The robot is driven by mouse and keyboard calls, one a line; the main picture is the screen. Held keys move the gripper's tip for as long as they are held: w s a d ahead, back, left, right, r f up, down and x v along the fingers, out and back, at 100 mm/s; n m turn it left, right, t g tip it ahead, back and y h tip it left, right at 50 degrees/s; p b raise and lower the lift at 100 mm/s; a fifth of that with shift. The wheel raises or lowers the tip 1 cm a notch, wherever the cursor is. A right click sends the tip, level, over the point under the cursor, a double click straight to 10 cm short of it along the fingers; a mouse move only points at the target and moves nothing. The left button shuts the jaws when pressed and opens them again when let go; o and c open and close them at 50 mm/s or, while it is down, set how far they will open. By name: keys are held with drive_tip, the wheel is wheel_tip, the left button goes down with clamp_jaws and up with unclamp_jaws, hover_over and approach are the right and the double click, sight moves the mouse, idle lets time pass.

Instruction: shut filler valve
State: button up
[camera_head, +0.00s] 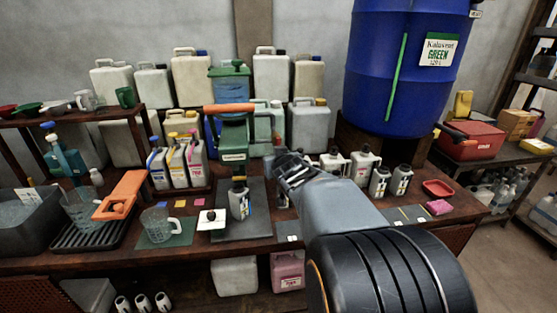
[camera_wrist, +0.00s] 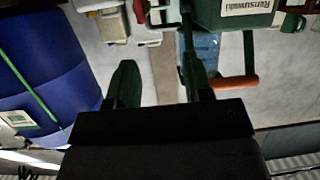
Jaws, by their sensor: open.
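The green filler (camera_head: 233,145) stands at the middle of the bench, with its valve lever, an orange handle (camera_head: 228,108), lying about level across its top. A white and dark bottle (camera_head: 239,205) stands below its spout. My gripper (camera_head: 286,165) is just right of the filler, lower than the handle. In the wrist view my gripper (camera_wrist: 158,85) is open, with nothing seen between its fingers. There the orange handle (camera_wrist: 235,82) lies beside the right finger, outside the gap. The green filler body (camera_wrist: 238,12) is at the top. Whether finger and handle touch, I cannot tell.
A large blue vat (camera_head: 402,70) stands at the back right. Several jerrycans line the wall behind the filler. White bottles stand both sides of it. A glass jug (camera_head: 158,225) and an orange clipboard-like piece (camera_head: 122,195) are at left.

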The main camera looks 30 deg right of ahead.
sight(279, 142)
drive_tip(key=w+d+f+t+b, duration=0.3)
drive_tip(key=d+f+t+b, duration=0.15)
drive_tip(key=d, duration=0.35)
drive_tip(key=shift+n+g+y, duration=0.25)
drive_tip(key=shift+n+y, duration=0.25)
drive_tip(key=x, duration=1.3)
drive_tip(key=shift+w+a+r+p, duration=0.1)
drive_tip(key=shift+r+p, duration=0.25)
drive_tip(key=shift+r, duration=0.05)
drive_tip(key=shift+c, duration=0.3)
clamp_jaws()
